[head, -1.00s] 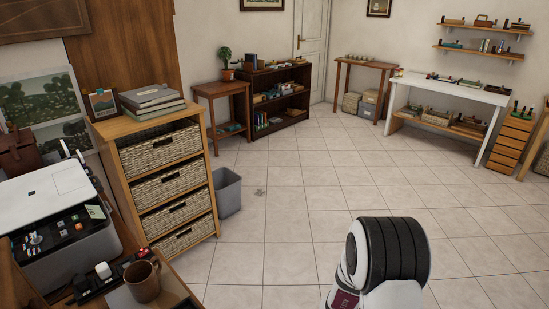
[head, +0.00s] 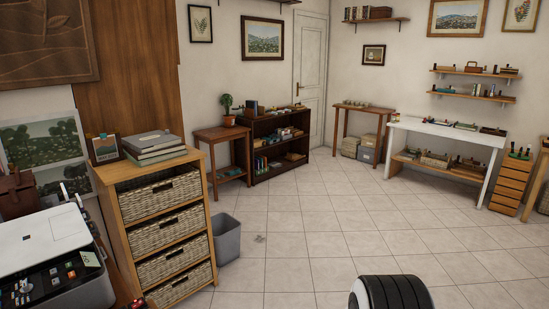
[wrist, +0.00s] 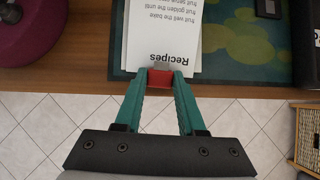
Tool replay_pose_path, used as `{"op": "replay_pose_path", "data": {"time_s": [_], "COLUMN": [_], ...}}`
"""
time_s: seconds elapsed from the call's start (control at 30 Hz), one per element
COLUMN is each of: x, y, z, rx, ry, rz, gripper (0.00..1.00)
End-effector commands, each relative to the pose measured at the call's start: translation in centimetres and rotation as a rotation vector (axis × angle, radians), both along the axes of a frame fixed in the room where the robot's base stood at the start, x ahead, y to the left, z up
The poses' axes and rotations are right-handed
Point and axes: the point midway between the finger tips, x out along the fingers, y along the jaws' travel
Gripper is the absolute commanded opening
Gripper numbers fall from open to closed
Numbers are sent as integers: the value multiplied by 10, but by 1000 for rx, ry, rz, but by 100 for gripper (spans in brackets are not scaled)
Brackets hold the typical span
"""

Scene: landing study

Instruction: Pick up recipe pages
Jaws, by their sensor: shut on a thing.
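The recipe pages (wrist: 168,35) show in the wrist view as a small white stack with printed text and the heading "Recipes". A red clip-like piece (wrist: 160,87) sits at their near edge. My gripper (wrist: 160,75) has its green fingers closed on this red piece from both sides. The pages are over a green patterned mat (wrist: 225,50) near the edge of a wooden surface (wrist: 60,82). I cannot tell whether they touch the mat. The head view shows neither the pages nor my gripper.
In the wrist view a dark red round object (wrist: 25,30) is at the upper left and a small dark box (wrist: 268,8) at the top right. In the head view a wooden basket cabinet (head: 128,208) and grey bin (head: 227,240) stand left. The tiled floor (head: 310,245) is open.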

Motion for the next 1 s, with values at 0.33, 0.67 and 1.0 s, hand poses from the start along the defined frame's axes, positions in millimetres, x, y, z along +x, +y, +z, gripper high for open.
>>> {"op": "replay_pose_path", "data": {"time_s": [0.33,0.67,1.0], "x": [0,0,0], "y": [0,0,0], "z": [31,60,60], "rx": [-1,0,0], "ry": [-2,-1,0], "rz": [0,-1,0], "gripper": [0,0,0]}}
